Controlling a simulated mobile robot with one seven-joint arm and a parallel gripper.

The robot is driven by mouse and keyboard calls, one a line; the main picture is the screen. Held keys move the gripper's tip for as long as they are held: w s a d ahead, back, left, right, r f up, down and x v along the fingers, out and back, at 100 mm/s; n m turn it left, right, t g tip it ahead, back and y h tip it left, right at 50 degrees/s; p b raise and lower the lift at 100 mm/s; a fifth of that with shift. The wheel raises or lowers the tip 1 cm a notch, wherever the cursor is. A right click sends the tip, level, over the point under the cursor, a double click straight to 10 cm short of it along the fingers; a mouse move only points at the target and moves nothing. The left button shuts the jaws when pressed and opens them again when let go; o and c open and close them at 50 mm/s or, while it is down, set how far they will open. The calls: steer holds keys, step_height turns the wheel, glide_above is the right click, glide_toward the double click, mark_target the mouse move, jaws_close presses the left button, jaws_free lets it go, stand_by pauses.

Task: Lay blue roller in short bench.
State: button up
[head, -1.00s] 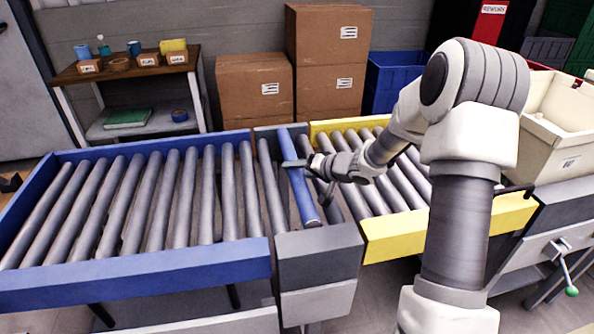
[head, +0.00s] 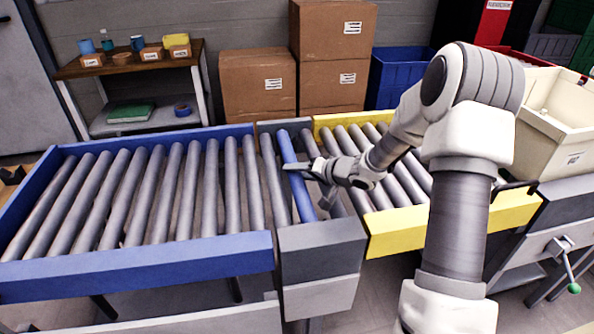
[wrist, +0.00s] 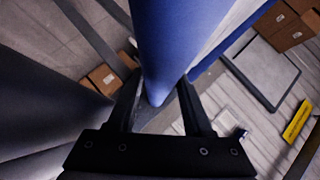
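The blue roller (head: 297,178) lies lengthwise within the short bench (head: 322,240), the narrow grey section between the blue-framed and yellow-framed conveyors. Its near end drops behind the bench's grey front plate. Grey rollers lie on both sides of it. My gripper (head: 300,167) is at the roller's middle, coming from the right. In the wrist view the blue roller (wrist: 172,40) runs between the two fingers, which appear to touch its sides, so my gripper (wrist: 160,85) looks shut on it. Whether the roller's ends rest in their seats is hidden.
A blue-framed conveyor (head: 140,268) lies left, a yellow-framed one (head: 410,230) right, beneath my arm. A cream bin (head: 560,135) stands at the far right. Cardboard boxes (head: 335,90) and a small shelf (head: 130,65) stand behind.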

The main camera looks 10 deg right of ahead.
steer(key=p+v, duration=0.5)
steer(key=v, duration=1.1)
steer(key=shift+d+p, duration=0.15)
steer(key=shift+p, duration=0.2)
steer(key=shift+s+d+r, duration=0.15)
steer(key=shift+s+r, duration=0.15)
steer(key=shift+s, duration=0.1)
